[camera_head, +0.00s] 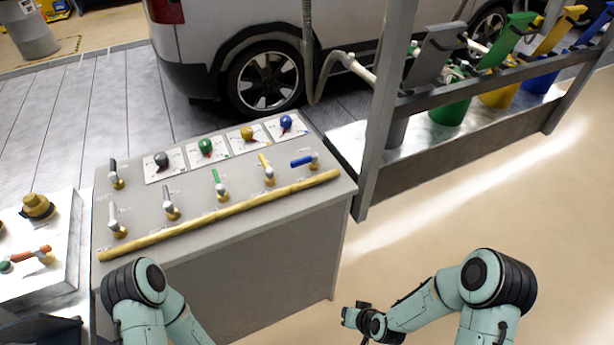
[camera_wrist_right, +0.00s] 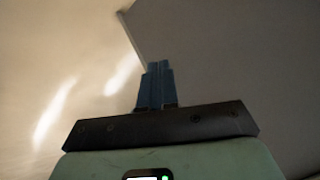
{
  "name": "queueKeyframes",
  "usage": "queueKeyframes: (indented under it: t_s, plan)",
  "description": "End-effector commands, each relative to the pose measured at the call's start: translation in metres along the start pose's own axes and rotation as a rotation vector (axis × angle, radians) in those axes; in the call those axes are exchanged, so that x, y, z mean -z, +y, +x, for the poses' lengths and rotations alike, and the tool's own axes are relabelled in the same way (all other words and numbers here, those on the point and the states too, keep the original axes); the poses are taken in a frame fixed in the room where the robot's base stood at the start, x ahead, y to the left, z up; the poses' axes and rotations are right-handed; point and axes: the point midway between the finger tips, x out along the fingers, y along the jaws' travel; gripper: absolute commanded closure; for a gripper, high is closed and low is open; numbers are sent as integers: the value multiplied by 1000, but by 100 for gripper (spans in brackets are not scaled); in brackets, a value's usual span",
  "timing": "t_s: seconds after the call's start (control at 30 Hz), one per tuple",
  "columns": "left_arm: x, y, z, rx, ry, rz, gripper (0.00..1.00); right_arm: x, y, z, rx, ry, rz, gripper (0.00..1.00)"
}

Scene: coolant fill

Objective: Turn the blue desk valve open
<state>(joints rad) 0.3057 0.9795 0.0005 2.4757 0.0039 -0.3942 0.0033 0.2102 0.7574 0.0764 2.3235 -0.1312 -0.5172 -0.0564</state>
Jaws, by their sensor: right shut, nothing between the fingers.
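The blue desk valve (camera_head: 303,161) is a blue lever on a brass body at the right end of the grey desk (camera_head: 210,240). Its lever lies sideways, pointing left, unlike the nearby yellow lever (camera_head: 264,161), which points toward the back. My right gripper (camera_wrist_right: 156,84) shows in the right wrist view with its fingers together and nothing between them. In the head view my right arm is bent low at the lower right, in front of the desk and apart from the valve; its fingertips are not clear there. My left gripper is out of view; only its arm shows.
A yellow rail (camera_head: 220,215) runs along the desk's front edge. Green (camera_head: 217,182) and grey (camera_head: 170,202) levers stand left of the blue one, with coloured knobs behind, including a blue knob (camera_head: 286,122). A grey post (camera_head: 377,120) rises just right of the desk. Floor at the right is clear.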

Motion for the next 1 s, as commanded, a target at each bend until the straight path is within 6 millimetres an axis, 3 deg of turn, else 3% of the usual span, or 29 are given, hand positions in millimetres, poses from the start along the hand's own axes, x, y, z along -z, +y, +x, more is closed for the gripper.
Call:
queueKeyframes:
  t_s: [0.03, 0.1, 0.2, 0.3, 0.4, 0.53, 0.73, 1.0]
  plan:
    - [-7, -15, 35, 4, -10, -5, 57, 47, -12, 12, 39, 171, -104, 100]
    - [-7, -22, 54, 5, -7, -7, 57, 115, -43, -4, 89, 383, -232, 100]
    - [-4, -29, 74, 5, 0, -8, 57, 189, -89, -46, 147, 647, -385, 100]
    - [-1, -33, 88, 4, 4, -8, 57, 233, -127, -92, 189, 844, -493, 100]
    - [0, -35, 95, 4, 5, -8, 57, 254, -150, -126, 212, 965, -557, 100]
    - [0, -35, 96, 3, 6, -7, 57, 266, -164, -142, 224, 1021, -585, 100]
    - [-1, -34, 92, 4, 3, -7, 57, 286, -177, -129, 226, 1020, -586, 100]
    - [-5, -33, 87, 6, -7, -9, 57, 328, -201, -99, 224, 1019, -583, 100]
